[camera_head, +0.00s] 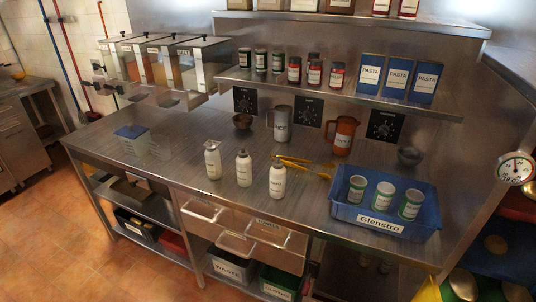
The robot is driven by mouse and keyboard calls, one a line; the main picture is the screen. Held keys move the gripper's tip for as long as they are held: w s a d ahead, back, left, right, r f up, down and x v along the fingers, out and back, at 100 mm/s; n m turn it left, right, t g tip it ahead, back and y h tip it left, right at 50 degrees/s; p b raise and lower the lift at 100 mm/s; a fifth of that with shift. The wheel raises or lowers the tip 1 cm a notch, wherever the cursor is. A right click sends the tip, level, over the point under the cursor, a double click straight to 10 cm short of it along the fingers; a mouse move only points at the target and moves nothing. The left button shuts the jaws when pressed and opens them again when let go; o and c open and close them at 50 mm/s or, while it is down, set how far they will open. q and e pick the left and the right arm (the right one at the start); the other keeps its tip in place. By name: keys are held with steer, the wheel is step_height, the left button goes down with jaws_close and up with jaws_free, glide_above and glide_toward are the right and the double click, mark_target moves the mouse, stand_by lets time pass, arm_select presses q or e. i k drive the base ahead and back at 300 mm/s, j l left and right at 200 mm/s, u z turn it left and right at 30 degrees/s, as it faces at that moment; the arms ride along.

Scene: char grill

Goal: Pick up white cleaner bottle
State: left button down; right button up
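Three white bottles stand upright on the steel counter, in a slanting row near its front edge. The left bottle (213,162) has a wider, flat top. The middle bottle (243,170) and the right bottle (277,180) have narrow dark tops. Their labels are too small to read, so I cannot tell which is the cleaner. Neither of my grippers is in view, and nothing touches the bottles.
Yellow tongs (293,162) lie behind the right bottle. A blue tray (345,213) with three cans stands to the right. A metal pitcher (282,125) and a brown jug (344,134) stand behind, under a low shelf (330,92). The counter left of the bottles is partly clear.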

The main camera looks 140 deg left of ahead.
mark_target(212, 153)
steer(key=k+j+z, duration=0.15)
steer(key=z, duration=0.35)
steer(key=k+z, duration=0.3)
steer(key=z, duration=0.2)
steer(key=k+z, duration=0.25)
steer(key=z, duration=0.25)
steer(key=k+l+z, duration=0.2)
steer(key=z, duration=2.45)
